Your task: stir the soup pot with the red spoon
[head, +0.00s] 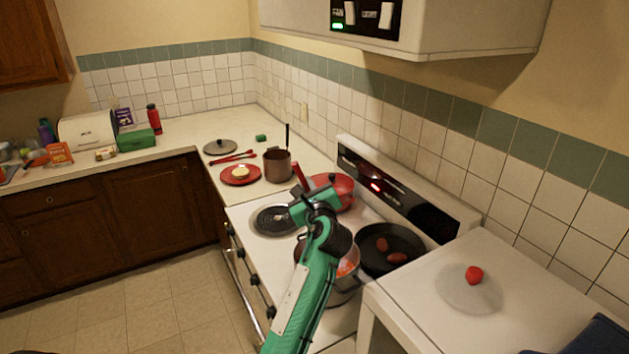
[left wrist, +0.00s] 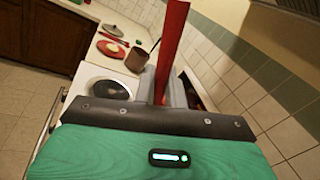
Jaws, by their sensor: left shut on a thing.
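My left gripper (head: 318,197) is over the stove, shut on the red spoon (head: 302,176). The spoon's red handle (left wrist: 172,45) stands up from the jaws in the left wrist view. Its lower end is hidden behind my gripper and arm, so I cannot tell whether it is in the soup. The soup pot (head: 345,285), a metal pot with orange soup, sits on the front burner nearest me. My green left arm covers much of it. My right gripper is not in view.
A black pan (head: 372,232) with reddish pieces sits right of the soup pot. A red pot (head: 344,190) is behind my gripper. An empty burner (head: 272,220) is to the left. A brown pot (head: 278,166) and red plate (head: 240,181) stand beyond. A tomato-like red thing (head: 474,274) lies at right.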

